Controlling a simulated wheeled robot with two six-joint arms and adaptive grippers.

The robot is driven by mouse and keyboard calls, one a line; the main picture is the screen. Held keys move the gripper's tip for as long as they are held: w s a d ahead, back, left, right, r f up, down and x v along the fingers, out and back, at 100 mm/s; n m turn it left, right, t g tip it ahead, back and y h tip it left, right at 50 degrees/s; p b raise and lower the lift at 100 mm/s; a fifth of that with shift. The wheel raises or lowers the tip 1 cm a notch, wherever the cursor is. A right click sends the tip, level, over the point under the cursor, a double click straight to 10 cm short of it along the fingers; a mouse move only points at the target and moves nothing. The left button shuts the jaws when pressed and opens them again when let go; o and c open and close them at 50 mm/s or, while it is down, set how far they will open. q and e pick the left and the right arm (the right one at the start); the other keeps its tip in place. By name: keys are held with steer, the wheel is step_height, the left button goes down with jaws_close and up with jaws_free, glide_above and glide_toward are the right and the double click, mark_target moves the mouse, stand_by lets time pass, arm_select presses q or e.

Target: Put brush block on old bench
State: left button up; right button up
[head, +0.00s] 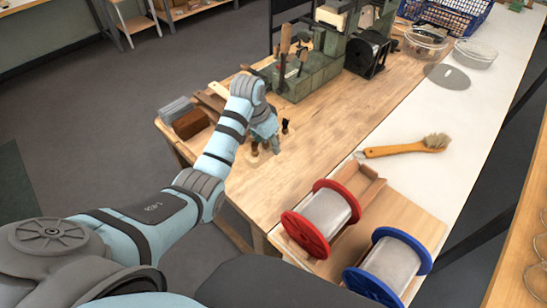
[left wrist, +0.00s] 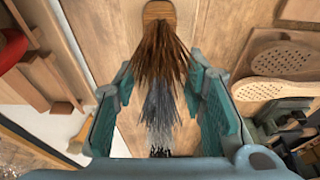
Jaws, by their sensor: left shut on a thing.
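My left gripper (head: 266,148) is low over the worn wooden old bench (head: 335,112), near its left side. In the left wrist view my fingers (left wrist: 158,72) stand on both sides of a brush block (left wrist: 158,12), shut on it. A rounded wooden end shows past the fingertips. Brown, grey and black bristles (left wrist: 158,58) fan out between the fingers and hide most of the wood. I cannot tell whether the block touches the bench. My right gripper is not in view.
Two perforated wooden blocks (left wrist: 288,58) lie right of my fingers in the left wrist view. A green machine (head: 308,72) stands farther back. Red (head: 325,212) and blue (head: 392,262) spools and a hand brush (head: 408,148) are to the right. The bench middle is clear.

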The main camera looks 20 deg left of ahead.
mark_target(262, 149)
arm_select(q)
step_height(262, 149, down, 10)
steer(key=shift+f+b, duration=0.15)
steer(key=shift+b, duration=0.9)
steer(key=o, duration=1.3)
steer(key=shift+c, duration=0.2)
steer(key=shift+r, duration=0.45)
steer(key=p+v, duration=0.4)
steer(key=v, duration=0.7)
steer(key=shift+s+r, duration=0.2)
